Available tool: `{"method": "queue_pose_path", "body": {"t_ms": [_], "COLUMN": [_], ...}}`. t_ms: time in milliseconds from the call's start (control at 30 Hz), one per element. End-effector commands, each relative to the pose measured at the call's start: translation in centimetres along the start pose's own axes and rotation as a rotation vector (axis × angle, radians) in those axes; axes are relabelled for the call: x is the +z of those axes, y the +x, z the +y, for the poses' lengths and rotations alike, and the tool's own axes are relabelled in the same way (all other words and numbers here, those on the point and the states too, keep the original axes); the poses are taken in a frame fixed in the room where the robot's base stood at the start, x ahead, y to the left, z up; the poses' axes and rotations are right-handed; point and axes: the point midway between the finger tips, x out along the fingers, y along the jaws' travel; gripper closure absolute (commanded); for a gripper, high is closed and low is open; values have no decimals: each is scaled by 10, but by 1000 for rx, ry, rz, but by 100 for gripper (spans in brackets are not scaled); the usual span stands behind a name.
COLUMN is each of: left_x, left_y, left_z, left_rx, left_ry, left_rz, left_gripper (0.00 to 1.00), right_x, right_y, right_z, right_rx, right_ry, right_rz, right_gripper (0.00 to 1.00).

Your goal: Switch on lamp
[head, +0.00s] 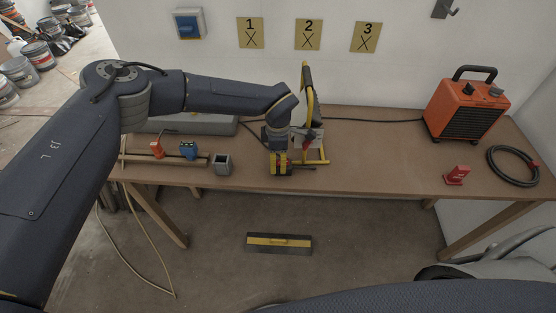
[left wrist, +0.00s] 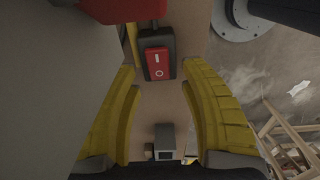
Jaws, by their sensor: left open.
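The work lamp (head: 307,90) stands upright on the table on a yellow tube stand, its thin dark head seen edge-on. My left gripper (head: 280,170) is in front of the lamp at its left, pointing down, its yellow fingers low over the table. In the left wrist view the fingers (left wrist: 158,115) are open and apart. A red rocker switch (left wrist: 158,63) in a dark housing, marked with a line and a circle, lies ahead of the gap, not gripped. Its line end is toward the top of the picture. My right gripper does not show.
On the wooden table (head: 390,165), a grey square cup (head: 222,164), a blue block (head: 188,150) and an orange block (head: 156,149) are at left. An orange heater (head: 466,105), red block (head: 457,175) and coiled black cable (head: 512,166) are at right. The table between is mostly clear.

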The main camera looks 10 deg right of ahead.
Motion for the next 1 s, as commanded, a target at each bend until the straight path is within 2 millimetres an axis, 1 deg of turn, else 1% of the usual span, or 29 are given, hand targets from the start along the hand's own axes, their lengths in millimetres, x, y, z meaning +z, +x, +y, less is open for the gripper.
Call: {"method": "queue_pose_path", "body": {"t_ms": [400, 767, 1000], "left_x": [0, 0, 0], "left_y": [3, 3, 3], "left_z": [0, 0, 0], "left_rx": [0, -1, -1], "left_ry": [0, 0, 0], "left_rz": [0, 0, 0], "left_gripper": [57, 99, 100], "right_x": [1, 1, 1], "right_y": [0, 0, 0], "right_z": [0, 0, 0], "right_rx": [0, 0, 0], "right_ry": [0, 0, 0], "right_rz": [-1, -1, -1], "right_gripper": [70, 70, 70]}}
